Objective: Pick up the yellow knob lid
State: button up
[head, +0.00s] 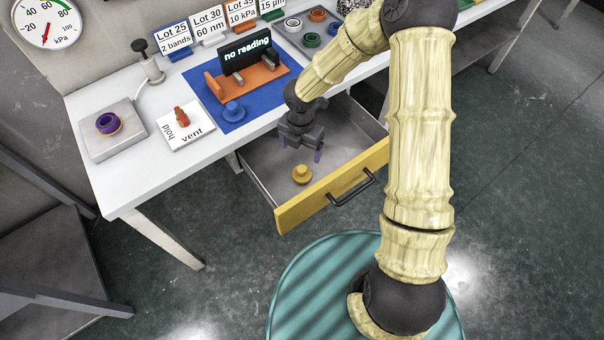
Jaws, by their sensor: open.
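The yellow knob lid (301,175) lies inside the open drawer (262,183), near its yellow front panel, knob side up. My gripper (302,150) points down over the drawer, a little behind and above the lid. Its fingers are apart, with nothing seen between them. The gripper and the lid do not appear to touch.
The drawer's yellow front (335,187) has a dark handle (351,189).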

aim_at(302, 168)
notch_tip(302, 168, down, 6)
jog(key=shift+f+b, duration=0.1)
jog(key=shift+b, duration=0.45)
notch_tip(302, 168, down, 5)
jog(key=shift+s+d+f+b, duration=0.1)
jog(key=shift+s+d+b, duration=0.05)
jog(key=shift+b, duration=0.45)
jog(key=c, duration=1.2)
jog(key=shift+c, duration=0.2)
notch_tip(302, 168, up, 10)
jog(key=shift+r+p, duration=0.15)
jog(key=shift+p, duration=1.05)
